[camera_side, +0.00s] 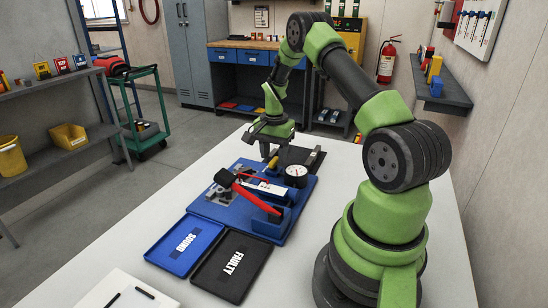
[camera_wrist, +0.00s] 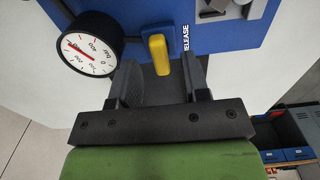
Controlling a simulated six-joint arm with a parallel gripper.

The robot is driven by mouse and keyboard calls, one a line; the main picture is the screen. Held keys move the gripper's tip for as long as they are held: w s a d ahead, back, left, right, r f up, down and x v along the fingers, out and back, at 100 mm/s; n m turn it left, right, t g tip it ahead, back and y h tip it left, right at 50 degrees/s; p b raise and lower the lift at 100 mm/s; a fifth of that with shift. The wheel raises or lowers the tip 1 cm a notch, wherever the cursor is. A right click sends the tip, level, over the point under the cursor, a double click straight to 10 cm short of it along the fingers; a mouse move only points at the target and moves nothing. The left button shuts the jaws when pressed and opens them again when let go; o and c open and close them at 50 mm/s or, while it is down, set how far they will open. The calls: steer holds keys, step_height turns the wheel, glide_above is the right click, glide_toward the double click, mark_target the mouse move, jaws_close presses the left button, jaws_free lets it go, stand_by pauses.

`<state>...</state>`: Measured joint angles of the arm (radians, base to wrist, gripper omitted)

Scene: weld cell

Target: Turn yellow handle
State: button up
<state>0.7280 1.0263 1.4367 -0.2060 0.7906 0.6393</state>
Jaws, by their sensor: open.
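The yellow handle (camera_wrist: 160,55) is mounted on the blue fixture board (camera_wrist: 205,12), beside the word RELEASE. In the wrist view it points down between the two dark fingers of my gripper (camera_wrist: 160,80). The fingers stand apart, with a gap on each side of the handle. In the side view the yellow handle (camera_side: 273,162) shows as a small piece just below my gripper (camera_side: 270,150). I cannot tell whether the fingertips reach its depth.
A round dial gauge (camera_wrist: 90,42) stands close left of the handle. A red lever (camera_side: 255,196) and a black block are on the board. A blue SOUND tray (camera_side: 187,243) and black FAULTY tray (camera_side: 232,266) lie in front.

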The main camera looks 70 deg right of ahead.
steer(key=shift+f, duration=0.8)
jaws_close()
